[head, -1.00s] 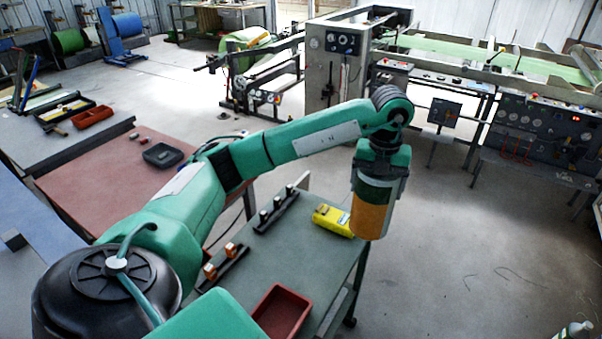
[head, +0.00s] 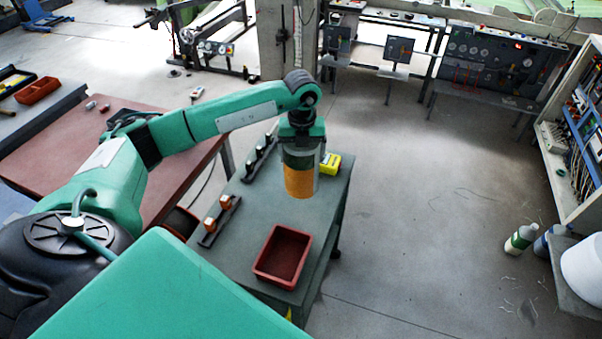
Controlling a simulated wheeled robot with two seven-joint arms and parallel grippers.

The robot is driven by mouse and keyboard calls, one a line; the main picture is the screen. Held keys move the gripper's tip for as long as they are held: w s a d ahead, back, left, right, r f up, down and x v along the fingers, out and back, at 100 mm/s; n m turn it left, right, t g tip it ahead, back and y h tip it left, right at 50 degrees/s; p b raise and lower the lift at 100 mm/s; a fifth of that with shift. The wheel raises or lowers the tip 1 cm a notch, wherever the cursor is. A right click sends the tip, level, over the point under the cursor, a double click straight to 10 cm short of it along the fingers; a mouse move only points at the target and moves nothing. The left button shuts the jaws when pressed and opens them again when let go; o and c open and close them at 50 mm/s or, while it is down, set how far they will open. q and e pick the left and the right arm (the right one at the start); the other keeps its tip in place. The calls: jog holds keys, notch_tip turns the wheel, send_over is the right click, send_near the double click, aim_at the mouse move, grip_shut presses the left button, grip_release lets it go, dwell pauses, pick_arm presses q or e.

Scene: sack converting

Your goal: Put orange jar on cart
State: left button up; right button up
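The orange jar (head: 299,182) has an orange lower body and a greyish-green upper part. It hangs upright below my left gripper (head: 301,148), whose fingers are around its upper part. The fingertips are partly hard to make out. The cart (head: 328,212) is a dark green-grey topped table with a wheel at its right side. The jar is over the cart's right part in the head view; I cannot tell how high its bottom is above the top. My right gripper is not in view.
On the cart are a red tray (head: 283,257) at the near end, a yellow item (head: 330,163) behind the jar, and two dark racks with small items (head: 219,222) along the left. A red-brown table (head: 70,160) stands left. Open floor lies right.

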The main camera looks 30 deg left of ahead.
aim_at(302, 178)
pick_arm(q)
notch_tip(302, 178, down, 5)
jog(key=shift+d+r+p, duration=0.1)
jog(key=shift+p, duration=0.45)
jog(key=shift+f, duration=0.85)
notch_tip(302, 178, down, 3)
jog(key=shift+f+p, duration=0.1)
jog(key=shift+p, duration=0.6)
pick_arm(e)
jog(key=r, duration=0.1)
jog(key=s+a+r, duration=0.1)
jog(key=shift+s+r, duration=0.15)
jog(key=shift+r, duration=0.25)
pick_arm(q)
jog(key=shift+f, duration=0.2)
jog(key=o, duration=1.3)
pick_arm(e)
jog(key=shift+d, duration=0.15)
